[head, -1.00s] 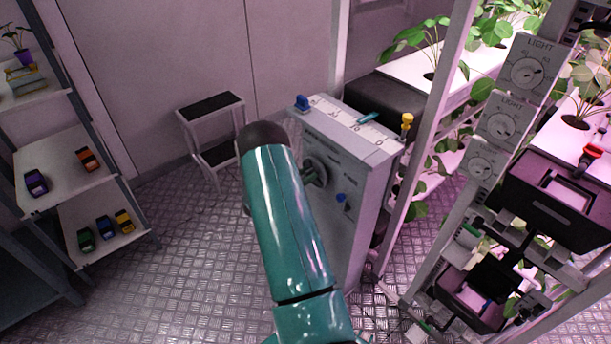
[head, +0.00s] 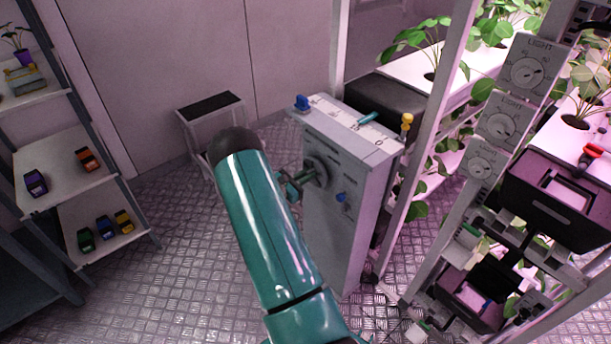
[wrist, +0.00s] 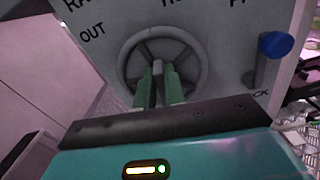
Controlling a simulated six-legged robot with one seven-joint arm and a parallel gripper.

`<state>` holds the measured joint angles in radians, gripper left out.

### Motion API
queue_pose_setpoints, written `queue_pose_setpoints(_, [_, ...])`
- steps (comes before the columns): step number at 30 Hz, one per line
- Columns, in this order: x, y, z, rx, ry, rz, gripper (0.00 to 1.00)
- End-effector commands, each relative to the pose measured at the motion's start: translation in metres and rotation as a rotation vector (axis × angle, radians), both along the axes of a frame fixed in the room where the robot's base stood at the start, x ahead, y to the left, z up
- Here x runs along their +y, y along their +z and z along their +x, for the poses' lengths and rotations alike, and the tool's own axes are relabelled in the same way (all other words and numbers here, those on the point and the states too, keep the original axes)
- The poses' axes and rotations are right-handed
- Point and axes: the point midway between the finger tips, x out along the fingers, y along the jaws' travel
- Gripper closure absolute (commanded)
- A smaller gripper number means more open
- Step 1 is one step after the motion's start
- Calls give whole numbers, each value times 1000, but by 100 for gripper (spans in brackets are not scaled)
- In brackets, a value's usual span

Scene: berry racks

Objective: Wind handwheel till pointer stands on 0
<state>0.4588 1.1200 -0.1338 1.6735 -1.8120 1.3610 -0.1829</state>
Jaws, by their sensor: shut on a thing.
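The grey handwheel (wrist: 165,62), with a round rim and spokes, is on the front of a grey cabinet (head: 345,215). It shows side-on in the head view (head: 318,172). My gripper (wrist: 159,80) has its two green fingers close together over the lower middle of the wheel, shut on it; whether on a spoke or hub part I cannot tell. In the head view my gripper (head: 298,184) reaches the wheel from the left. A teal pointer-like piece (head: 367,118) lies across the white scale (head: 340,112) on the cabinet top.
A blue knob (head: 302,103) and a yellow knob (head: 407,121) stand at the cabinet's top ends. A blue lever (wrist: 270,52) is right of the wheel. A plant rack (head: 440,110) stands close on the right. A step stool (head: 210,108) is behind left; the floor left is clear.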

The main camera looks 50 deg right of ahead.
Motion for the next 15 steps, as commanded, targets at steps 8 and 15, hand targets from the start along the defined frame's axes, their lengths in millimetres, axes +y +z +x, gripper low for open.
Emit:
queue_pose_setpoints(8, [2,0,-2,-247,4,-58,100])
queue_pose_setpoints(15, [2,-2,-5,-470,3,-107,100])
